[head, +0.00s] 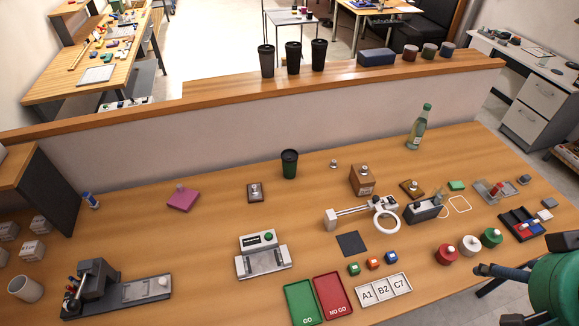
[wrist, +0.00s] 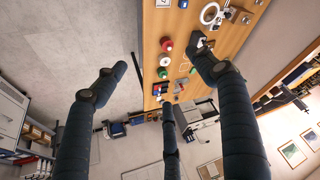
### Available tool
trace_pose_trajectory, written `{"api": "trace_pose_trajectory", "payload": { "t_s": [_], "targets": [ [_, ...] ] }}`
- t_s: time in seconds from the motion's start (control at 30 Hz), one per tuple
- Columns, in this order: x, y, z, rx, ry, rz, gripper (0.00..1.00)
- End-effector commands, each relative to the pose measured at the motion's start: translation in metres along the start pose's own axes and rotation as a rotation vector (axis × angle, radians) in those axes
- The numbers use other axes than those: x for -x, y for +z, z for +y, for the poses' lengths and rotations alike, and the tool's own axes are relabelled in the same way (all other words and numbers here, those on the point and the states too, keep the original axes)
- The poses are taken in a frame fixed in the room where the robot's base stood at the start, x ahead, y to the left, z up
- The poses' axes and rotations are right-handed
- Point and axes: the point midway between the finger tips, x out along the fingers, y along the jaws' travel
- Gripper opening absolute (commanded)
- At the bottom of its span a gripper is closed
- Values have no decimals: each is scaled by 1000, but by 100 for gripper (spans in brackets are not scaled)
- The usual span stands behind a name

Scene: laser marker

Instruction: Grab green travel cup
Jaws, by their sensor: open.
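The green travel cup (head: 289,168) stands upright on the table near the low wall, just left of the middle in the head view. It has a dark lid and a green and dark body. I cannot make it out in the wrist view. My gripper (head: 486,270) shows partly at the lower right of the head view, far to the right of the cup and nearer the camera. In the wrist view my gripper (wrist: 160,75) has its dark fingers spread wide with nothing between them.
Black cups (head: 292,57) stand on the ledge (head: 215,100). A green bottle (head: 418,128) stands right of the cup. A wooden block (head: 362,180), magnifier lamp (head: 386,222), scale (head: 263,255) and red knobbed weight (head: 446,254) occupy the table. Bare tabletop surrounds the cup.

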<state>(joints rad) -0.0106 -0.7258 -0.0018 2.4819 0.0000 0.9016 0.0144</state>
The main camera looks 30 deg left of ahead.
Motion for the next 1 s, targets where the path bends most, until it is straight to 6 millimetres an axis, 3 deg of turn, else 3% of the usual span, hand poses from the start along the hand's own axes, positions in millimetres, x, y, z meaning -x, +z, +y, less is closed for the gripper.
{"api": "trace_pose_trajectory", "payload": {
  "t_s": [0.17,0.47,1.0],
  "targets": [
    [2,-27,-9,-11,-12,-20,70],
    [1,-94,-38,-44,-36,-68,70],
    [-34,-206,-117,-105,-62,-162,70]
  ]
}}
